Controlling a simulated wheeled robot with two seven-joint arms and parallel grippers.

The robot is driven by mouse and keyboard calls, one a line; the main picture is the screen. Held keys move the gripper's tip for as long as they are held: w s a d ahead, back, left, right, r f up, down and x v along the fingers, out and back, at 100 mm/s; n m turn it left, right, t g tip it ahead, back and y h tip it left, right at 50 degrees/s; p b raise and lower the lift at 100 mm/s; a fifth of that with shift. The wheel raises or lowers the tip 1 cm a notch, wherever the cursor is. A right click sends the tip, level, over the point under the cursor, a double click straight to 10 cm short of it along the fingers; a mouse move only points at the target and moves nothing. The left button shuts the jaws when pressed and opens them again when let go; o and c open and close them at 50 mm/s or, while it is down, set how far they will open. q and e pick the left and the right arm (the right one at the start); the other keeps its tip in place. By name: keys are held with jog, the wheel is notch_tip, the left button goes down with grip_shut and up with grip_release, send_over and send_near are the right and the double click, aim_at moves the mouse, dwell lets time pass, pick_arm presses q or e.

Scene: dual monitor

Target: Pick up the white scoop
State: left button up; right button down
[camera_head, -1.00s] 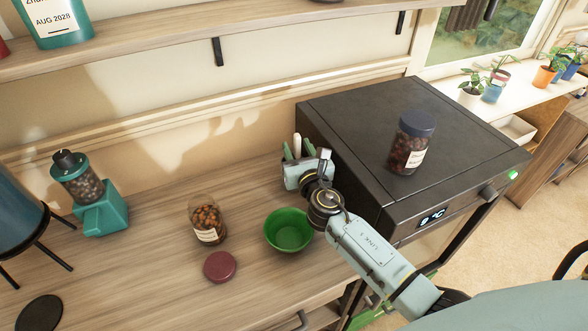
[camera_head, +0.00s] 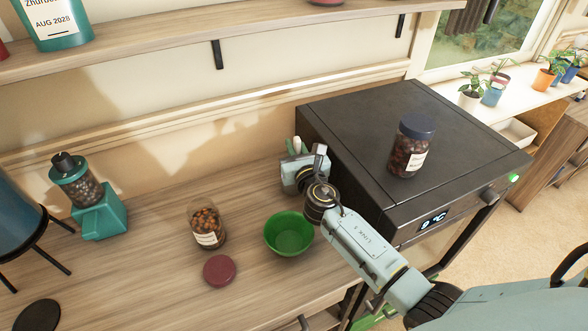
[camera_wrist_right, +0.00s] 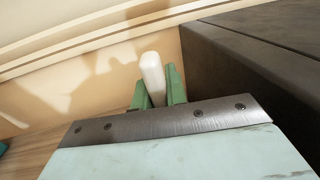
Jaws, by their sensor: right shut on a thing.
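The white scoop (camera_head: 297,145) shows as a pale upright handle beside the dark machine, near the wall. In the right wrist view its rounded top end (camera_wrist_right: 152,70) stands up between two green fingers. My right gripper (camera_head: 295,147) is shut on the scoop, with one finger on each side of it. The fingers also show in the right wrist view (camera_wrist_right: 158,92). The lower part of the scoop is hidden behind my gripper, so I cannot tell what it stands in. My left gripper is not in view.
The dark machine (camera_head: 350,130) stands just right of my gripper, with a lidded jar (camera_head: 410,146) on top. A green bowl (camera_head: 289,236), an open jar (camera_head: 207,229) and a red lid (camera_head: 220,271) are on the counter (camera_head: 150,265). A teal grinder (camera_head: 100,215) stands left.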

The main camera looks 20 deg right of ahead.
notch_tip(320, 180, up, 14)
jog(key=p, duration=0.9)
jog(key=shift+f+p, duration=0.25)
jog(key=shift+p, duration=0.05)
